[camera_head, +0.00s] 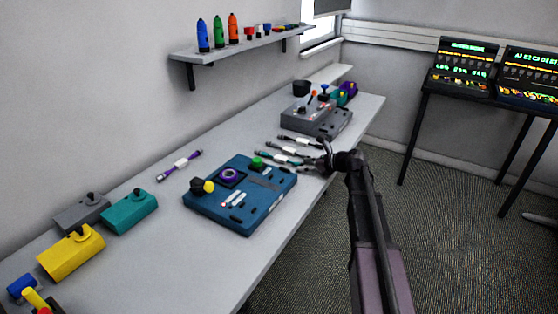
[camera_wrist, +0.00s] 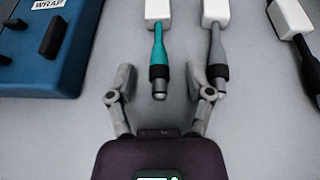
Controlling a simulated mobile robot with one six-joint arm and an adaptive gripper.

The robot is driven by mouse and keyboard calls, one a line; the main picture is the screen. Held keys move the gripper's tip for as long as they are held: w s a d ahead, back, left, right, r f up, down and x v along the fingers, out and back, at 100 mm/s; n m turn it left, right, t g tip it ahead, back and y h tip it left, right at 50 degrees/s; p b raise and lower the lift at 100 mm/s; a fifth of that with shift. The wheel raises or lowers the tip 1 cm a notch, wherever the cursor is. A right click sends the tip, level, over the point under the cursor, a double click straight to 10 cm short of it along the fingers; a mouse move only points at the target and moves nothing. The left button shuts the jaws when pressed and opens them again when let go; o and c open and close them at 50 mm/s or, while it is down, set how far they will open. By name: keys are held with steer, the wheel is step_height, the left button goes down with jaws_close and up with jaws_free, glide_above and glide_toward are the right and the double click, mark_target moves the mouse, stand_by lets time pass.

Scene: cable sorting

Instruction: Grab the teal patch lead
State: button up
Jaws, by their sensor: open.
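The teal patch lead (camera_wrist: 160,45) lies on the bench in the wrist view, with a white block on it and a dark, metal-tipped plug end toward me. My gripper (camera_wrist: 157,84) is open, one finger on each side of that plug end, touching neither side visibly. A grey lead (camera_wrist: 216,45) lies parallel just to the right, its plug end close by my right finger. In the head view my gripper (camera_head: 324,157) is at the bench's front edge by the leads; the teal lead (camera_head: 271,156) is small there. I cannot tell the fingers' height above the bench.
A black lead (camera_wrist: 303,50) lies further right in the wrist view. A blue panel box (camera_head: 215,205) stands left of the leads, and a grey device (camera_head: 325,118) stands behind them. A purple lead (camera_head: 180,165) lies apart near the wall.

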jaws_close()
stand_by(0.3)
steer(key=shift+r, duration=0.15)
step_height(320, 180, up, 10)
steer(key=p, duration=1)
stand_by(0.8)
